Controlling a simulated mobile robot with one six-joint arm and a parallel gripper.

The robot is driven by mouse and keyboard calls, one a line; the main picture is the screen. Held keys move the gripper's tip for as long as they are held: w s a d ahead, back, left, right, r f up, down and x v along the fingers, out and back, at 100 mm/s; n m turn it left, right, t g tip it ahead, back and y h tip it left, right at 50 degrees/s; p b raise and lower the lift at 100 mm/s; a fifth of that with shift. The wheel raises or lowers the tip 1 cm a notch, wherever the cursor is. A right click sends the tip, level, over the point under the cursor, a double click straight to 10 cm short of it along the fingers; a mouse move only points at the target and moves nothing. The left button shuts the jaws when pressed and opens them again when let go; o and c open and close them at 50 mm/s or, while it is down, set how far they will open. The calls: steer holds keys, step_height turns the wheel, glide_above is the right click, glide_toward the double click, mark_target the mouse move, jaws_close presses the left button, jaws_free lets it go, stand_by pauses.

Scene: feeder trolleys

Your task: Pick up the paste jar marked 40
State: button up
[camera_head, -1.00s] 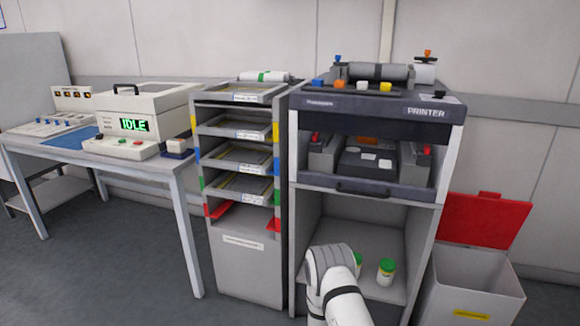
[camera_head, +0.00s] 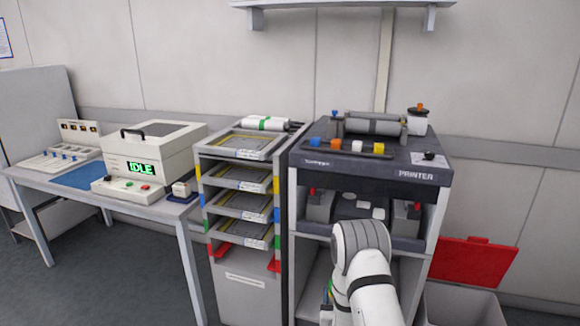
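My white arm (camera_head: 368,270) reaches up from the bottom in front of the printer stand and bends at its grey-banded joint. My gripper is not visible; the arm blocks the view beyond it. A small green patch (camera_head: 330,287) shows at the arm's left edge in the stand's lower compartment. It may be part of a green-lidded paste jar, but too little shows to tell. No number 40 can be read anywhere.
The printer (camera_head: 375,165) sits above the lower compartment, with a lidded white pot (camera_head: 417,122) on top. A tray rack (camera_head: 245,282) stands left, then a table with an IDLE machine (camera_head: 150,155). A red-lidded bin (camera_head: 470,262) stands right. A wall shelf (camera_head: 345,3) hangs above.

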steer(key=s+r+p, duration=0.1)
steer(key=r+p, duration=0.1)
steer(key=r, duration=0.2)
steer(key=s+r+y+p, duration=0.1)
steer(key=r+p, duration=0.1)
steer(key=r, duration=0.2)
steer(key=s+r+n+y+p, duration=0.1)
steer(key=r+p, duration=0.1)
steer(key=r, duration=0.2)
steer(key=shift+s+a+r, duration=0.1)
steer(key=shift+r, duration=0.3)
steer(key=s, duration=0.1)
steer(key=s+r, duration=0.1)
steer(key=s, duration=0.1)
steer(key=s+r, duration=0.1)
steer(key=s, duration=0.1)
steer(key=shift+r, duration=0.2)
